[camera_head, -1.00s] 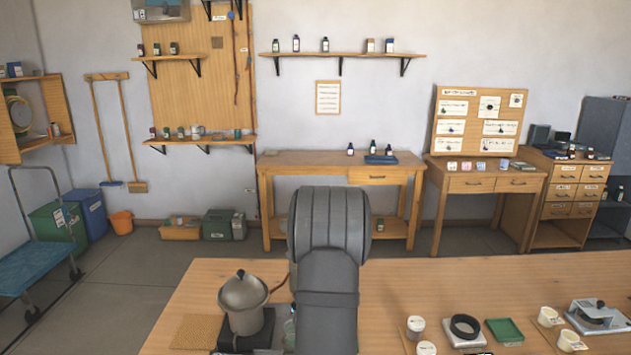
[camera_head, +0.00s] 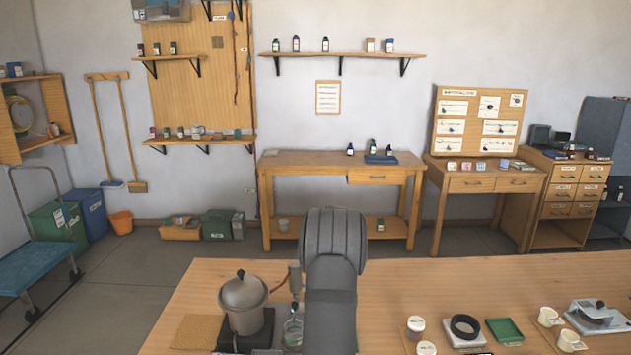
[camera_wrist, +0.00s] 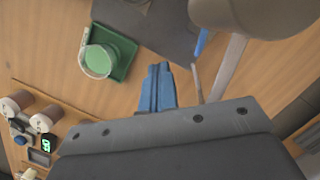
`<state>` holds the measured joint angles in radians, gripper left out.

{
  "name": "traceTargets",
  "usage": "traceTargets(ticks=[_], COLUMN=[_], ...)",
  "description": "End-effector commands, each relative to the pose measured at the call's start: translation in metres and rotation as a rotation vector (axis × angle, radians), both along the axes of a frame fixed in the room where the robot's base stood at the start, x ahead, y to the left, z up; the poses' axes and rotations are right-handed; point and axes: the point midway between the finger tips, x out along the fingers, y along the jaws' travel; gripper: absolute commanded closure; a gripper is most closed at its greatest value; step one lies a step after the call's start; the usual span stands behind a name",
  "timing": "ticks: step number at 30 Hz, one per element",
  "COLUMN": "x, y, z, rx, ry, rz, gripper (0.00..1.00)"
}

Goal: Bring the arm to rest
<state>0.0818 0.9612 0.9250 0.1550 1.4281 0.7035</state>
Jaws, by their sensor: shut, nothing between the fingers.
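My gripper (camera_wrist: 157,88) shows in the wrist view as two blue fingers, shut together with nothing between them. They are above the wooden bench, apart from a round container (camera_wrist: 97,61) with green contents on a green tray. In the head view my arm hides the gripper. The steam distiller's grey lidded pot (camera_head: 243,304) stands on a dark base at the bench's left, left of my arm. A glass beaker (camera_head: 292,333) stands between pot and arm, close to the arm in the picture.
The wooden bench (camera_head: 400,285) is clear behind its front items. At right are white jars (camera_head: 416,326), a black ring on a pale base (camera_head: 465,327), a green tray (camera_head: 505,330), cups (camera_head: 548,316) and a metal device (camera_head: 600,315). A woven mat (camera_head: 196,332) lies at left.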

Motion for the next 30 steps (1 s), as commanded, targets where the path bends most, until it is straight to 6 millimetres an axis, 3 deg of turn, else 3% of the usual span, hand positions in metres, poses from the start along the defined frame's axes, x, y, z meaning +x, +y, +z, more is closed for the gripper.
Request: traceTargets(ticks=[5,9,15,30], x=[0.018,0.021,0.023,0.022], y=[-0.02,-0.023,-0.025,-0.024], z=[0.004,0.028,0.043,0.041], rx=[0.001,0.001,0.001,0.001], ry=[-0.001,-0.002,-0.001,0.001], rz=[-0.004,-0.004,-0.004,-0.005], gripper=[1.0,1.0,1.0,1.0])
